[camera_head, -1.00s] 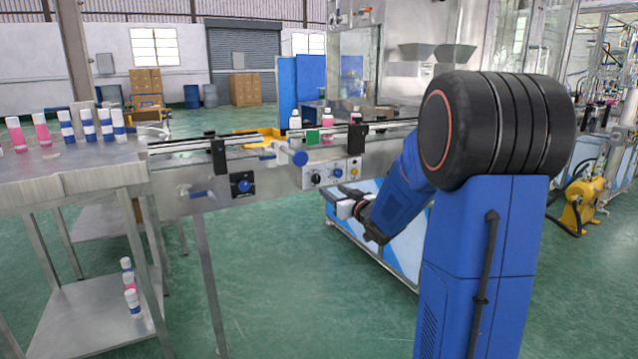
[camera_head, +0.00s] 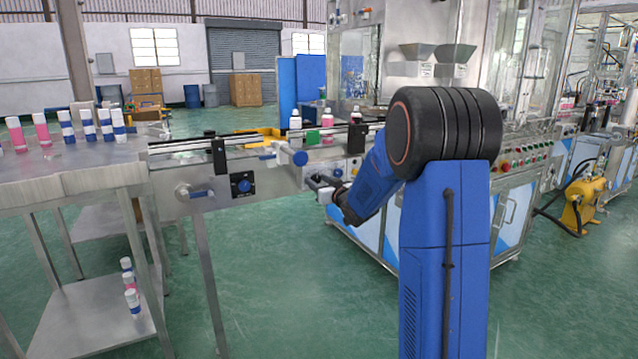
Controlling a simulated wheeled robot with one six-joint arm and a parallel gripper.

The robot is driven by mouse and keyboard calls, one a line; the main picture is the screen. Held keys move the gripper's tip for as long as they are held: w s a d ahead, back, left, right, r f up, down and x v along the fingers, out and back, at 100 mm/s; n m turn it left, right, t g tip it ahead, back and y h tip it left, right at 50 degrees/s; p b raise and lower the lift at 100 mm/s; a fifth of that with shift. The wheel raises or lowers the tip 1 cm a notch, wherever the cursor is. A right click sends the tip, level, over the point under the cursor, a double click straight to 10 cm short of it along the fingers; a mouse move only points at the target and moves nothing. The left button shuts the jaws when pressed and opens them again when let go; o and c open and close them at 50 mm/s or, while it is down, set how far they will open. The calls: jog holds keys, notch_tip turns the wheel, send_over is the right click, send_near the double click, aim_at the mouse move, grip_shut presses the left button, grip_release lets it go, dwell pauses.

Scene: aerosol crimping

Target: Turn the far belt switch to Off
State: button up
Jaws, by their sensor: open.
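The conveyor's right section carries a small control panel (camera_head: 355,163) on its front side. A blue knob (camera_head: 337,171) shows on it just above my gripper. My gripper (camera_head: 314,186) is open and points left, in front of the panel's lower left part, and it hides some of the controls there. I cannot tell whether it touches any of them. A second switch, a blue knob on a black plate (camera_head: 243,186), sits farther left on the conveyor side, clear of my gripper. The setting of either knob is too small to read.
A blue-ended handle (camera_head: 299,158) sticks out just above and left of my gripper. Bottles stand on the belt (camera_head: 230,146) and on the steel table (camera_head: 70,172) at left. A large machine cabinet (camera_head: 515,205) stands behind my arm. The floor in front is clear.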

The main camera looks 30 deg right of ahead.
jog(key=c, duration=1.1)
jog(key=shift+o, duration=0.2)
jog(key=shift+n, duration=0.4)
jog(key=n, duration=0.9)
jog(key=o, duration=1.1)
jog(key=shift+c, duration=0.2)
